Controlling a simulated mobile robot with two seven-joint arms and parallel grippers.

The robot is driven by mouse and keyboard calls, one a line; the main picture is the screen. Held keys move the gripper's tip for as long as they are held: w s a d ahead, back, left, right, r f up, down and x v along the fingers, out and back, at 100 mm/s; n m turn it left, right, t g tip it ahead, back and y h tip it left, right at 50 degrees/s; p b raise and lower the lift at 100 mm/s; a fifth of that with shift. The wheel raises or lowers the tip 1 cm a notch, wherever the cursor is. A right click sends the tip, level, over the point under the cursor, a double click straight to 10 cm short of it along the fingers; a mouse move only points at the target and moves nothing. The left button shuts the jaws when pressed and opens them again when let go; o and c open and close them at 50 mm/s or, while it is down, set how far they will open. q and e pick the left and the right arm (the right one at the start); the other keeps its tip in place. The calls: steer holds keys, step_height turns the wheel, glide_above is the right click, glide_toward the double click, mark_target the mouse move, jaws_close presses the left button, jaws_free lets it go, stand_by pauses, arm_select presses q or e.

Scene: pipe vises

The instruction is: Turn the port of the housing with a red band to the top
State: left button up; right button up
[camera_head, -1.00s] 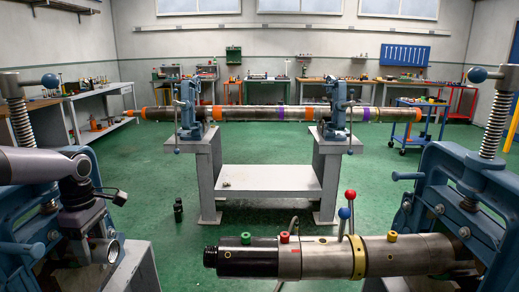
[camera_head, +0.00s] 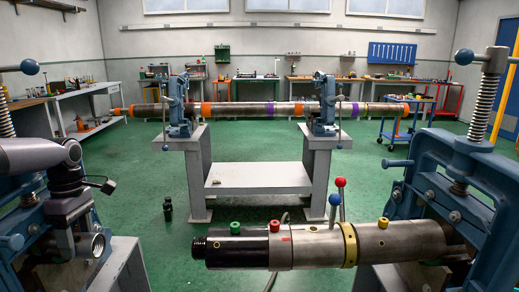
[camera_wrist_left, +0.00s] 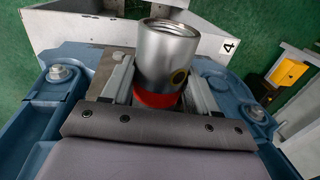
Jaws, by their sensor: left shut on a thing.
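The housing with a red band is a bright steel cylinder (camera_wrist_left: 163,50) with an open end in the left wrist view. Its red band (camera_wrist_left: 155,99) sits at the lower end, between my fingers. Its port (camera_wrist_left: 180,77) is a dark round hole with a yellowish rim, on the side facing the wrist camera and a little right. My left gripper (camera_wrist_left: 160,82) is shut on this housing, one finger on each side. In the head view my left gripper (camera_head: 84,246) is at the lower left, and only the steel open end (camera_head: 97,246) shows beside it. My right gripper is not in view.
Blue vise parts (camera_wrist_left: 65,75) flank the housing closely. A large tool string (camera_head: 310,245) with red, green and yellow plugs lies in the right vise (camera_head: 440,180). A grey stand (camera_head: 258,177) carries a long banded pipe (camera_head: 240,108).

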arm_select(q)
steer(key=o, duration=1.3)
steer(key=shift+c, duration=0.2)
steer(key=shift+f, duration=0.1)
